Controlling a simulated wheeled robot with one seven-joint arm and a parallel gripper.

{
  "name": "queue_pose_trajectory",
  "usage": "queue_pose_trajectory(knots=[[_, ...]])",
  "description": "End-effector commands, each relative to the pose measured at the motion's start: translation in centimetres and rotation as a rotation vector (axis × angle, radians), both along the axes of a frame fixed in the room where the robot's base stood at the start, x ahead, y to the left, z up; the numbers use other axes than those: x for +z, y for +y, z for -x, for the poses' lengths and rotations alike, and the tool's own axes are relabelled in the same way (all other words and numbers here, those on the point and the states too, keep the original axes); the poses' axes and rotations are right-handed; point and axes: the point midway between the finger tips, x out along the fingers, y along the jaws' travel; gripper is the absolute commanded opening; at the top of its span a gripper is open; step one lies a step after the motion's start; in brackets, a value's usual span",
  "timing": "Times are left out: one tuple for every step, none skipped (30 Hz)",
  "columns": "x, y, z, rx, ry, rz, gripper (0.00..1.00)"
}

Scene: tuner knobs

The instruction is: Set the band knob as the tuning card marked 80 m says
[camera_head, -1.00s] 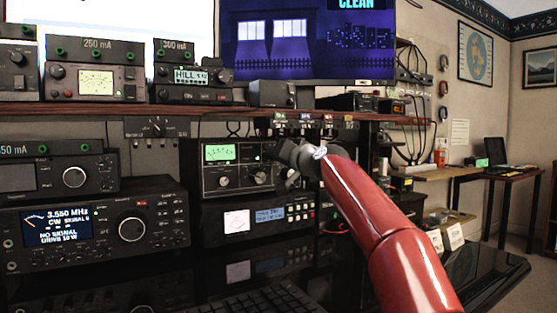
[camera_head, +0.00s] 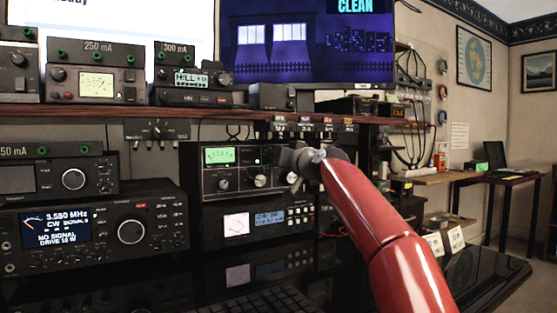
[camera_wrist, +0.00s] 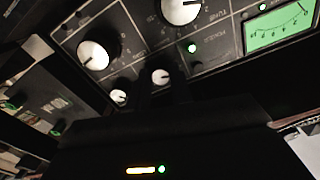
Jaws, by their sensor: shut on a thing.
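The black tuner (camera_head: 212,194) with a green-lit meter (camera_head: 219,155) and white knobs stands under the shelf in the head view. My gripper (camera_head: 286,168) is at its right part and hides some of its front. In the wrist view the tuner panel (camera_wrist: 215,42) is tilted, with two large white knobs (camera_wrist: 93,55) (camera_wrist: 181,10) and two small ones. My gripper (camera_wrist: 160,86) is shut on the small right-hand knob (camera_wrist: 160,76); the other small knob (camera_wrist: 119,97) is just left of it. The knob labels and the knob's exact setting cannot be read.
A black unit with a blue display (camera_head: 270,218) sits below the tuner. A large transceiver (camera_head: 95,232) stands at left. The shelf (camera_head: 180,112) with several instruments runs above. A keyboard (camera_head: 262,304) lies in front.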

Motion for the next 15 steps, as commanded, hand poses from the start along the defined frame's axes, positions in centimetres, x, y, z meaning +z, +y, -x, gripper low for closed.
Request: queue_pose_trajectory(knots=[[-0.42,0.13,-0.07,0.003,0.008,0.004,0.00],[-0.42,0.12,-0.08,0.003,0.008,0.004,0.24],[-0.41,0.12,-0.07,0.003,0.008,0.004,0.29],[-0.39,0.12,-0.08,0.003,0.008,0.004,0.33],[-0.35,0.11,-0.07,0.003,0.007,0.003,0.37],[-0.31,0.09,-0.06,0.003,0.006,0.003,0.43],[-0.28,0.08,-0.05,0.002,0.005,0.002,0.43],[-0.25,0.07,-0.05,0.002,0.005,0.002,0.43],[-0.22,0.06,-0.04,0.002,0.004,0.002,0.43],[-0.20,0.05,-0.04,0.002,0.004,0.001,0.43],[-0.18,0.05,-0.04,0.001,0.004,0.001,0.43],[-0.16,0.04,-0.03,0.001,0.004,0.001,0.43],[-0.15,0.04,-0.02,0.001,0.003,0.001,0.43],[-0.14,0.02,0.00,0.001,0.003,0.001,0.43],[-0.16,-0.07,0.08,0.000,0.002,0.000,0.43]])
